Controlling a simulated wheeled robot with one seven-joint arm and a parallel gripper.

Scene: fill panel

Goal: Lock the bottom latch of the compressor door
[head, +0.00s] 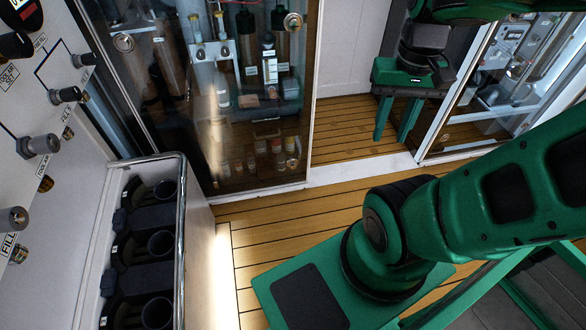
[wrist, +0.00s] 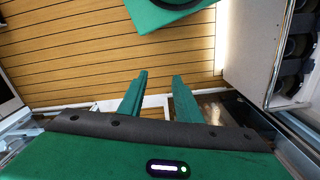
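My gripper (head: 395,128) hangs in front of the white back wall in the head view, fingers pointing down. In the wrist view its two green fingers (wrist: 159,97) stand apart with nothing between them. A glass door (head: 245,110) left of it has two round metal fittings, a left one (head: 123,42) and a right one (head: 293,21). Another glass-fronted unit (head: 510,85) stands right of the gripper, partly hidden by my arm. Which of the two is the compressor door I cannot tell. No bottom latch can be made out in either view.
The fill panel (head: 45,95) with knobs stands at the left, above a metal-rimmed rack (head: 181,210) of dark cups. The wooden floor (head: 350,127) is clear below my gripper. A white sill (head: 360,172) runs between the glass fronts.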

